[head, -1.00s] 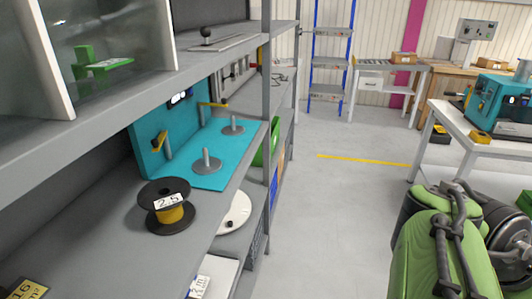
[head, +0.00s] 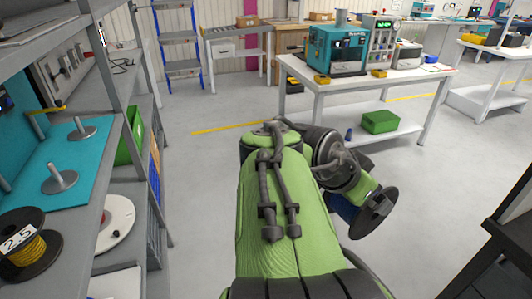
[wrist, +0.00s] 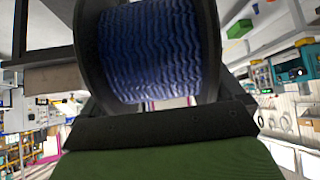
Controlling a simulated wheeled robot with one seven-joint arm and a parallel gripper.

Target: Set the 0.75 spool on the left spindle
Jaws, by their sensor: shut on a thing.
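My gripper (head: 366,196) is shut on a spool (head: 376,216) with dark flanges and blue cable, held out over the floor at the right of the head view. The blue winding (wrist: 160,50) fills the top of the wrist view; no label on it can be read. The teal spindle stand (head: 48,152) is on the shelf at left, well apart from my gripper. Its nearer, left spindle (head: 58,180) and farther, right spindle (head: 82,130) are upright and bare.
A spool marked 2.5 with yellow cable (head: 28,250) sits on the shelf in front of the stand. A white reel (head: 116,222) and green bin (head: 128,138) are lower. A white bench (head: 312,84) stands behind my arm. The grey floor (head: 205,170) between is open.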

